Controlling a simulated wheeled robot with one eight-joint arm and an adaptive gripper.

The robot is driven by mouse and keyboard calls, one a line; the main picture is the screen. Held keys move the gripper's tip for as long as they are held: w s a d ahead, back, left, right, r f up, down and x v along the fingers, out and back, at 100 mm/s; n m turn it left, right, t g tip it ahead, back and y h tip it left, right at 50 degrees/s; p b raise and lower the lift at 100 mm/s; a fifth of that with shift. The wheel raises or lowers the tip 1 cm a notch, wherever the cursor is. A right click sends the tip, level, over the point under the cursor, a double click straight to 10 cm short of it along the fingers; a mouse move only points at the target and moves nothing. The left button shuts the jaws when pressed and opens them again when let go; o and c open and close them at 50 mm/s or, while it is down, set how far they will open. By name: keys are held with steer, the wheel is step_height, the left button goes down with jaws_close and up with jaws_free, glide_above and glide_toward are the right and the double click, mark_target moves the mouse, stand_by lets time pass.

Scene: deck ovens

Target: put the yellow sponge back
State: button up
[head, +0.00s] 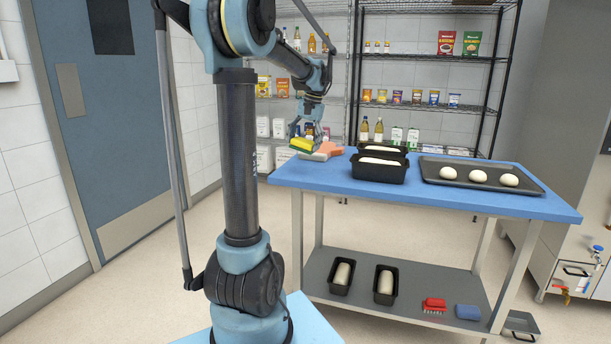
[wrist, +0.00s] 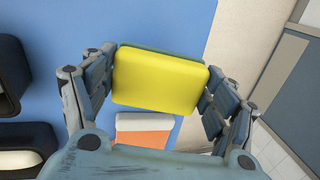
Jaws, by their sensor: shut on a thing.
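The yellow sponge (head: 302,144) with a green layer is in my gripper (head: 304,135) above the left end of the blue tabletop (head: 420,197). In the wrist view the sponge (wrist: 158,80) fills the space between the two fingers (wrist: 155,95), its yellow face towards the camera. An orange and white item (head: 326,149) lies on the tabletop beside and partly behind the sponge; in the wrist view it shows just below the sponge (wrist: 145,132). I cannot tell whether the sponge touches the table or that item.
Black loaf tins (head: 378,174) with dough and a dark tray (head: 437,183) with three dough balls stand on the tabletop. The lower shelf (head: 408,304) holds two more loaf tins, a red brush (head: 434,305) and a blue block (head: 468,312). Stocked wire racks (head: 437,101) stand behind.

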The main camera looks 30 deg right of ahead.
mark_target(307, 172)
steer(key=shift+s+d+r+n+g+h, duration=0.1)
steer(key=shift+d+r+n+g+h, duration=0.25)
steer(key=shift+d+n+g+h, duration=0.3)
steer(key=shift+f+g, duration=0.1)
steer(key=shift+g, duration=0.15)
step_height(307, 172, down, 10)
steer(key=shift+r, duration=0.2)
steer(key=o, duration=1.1)
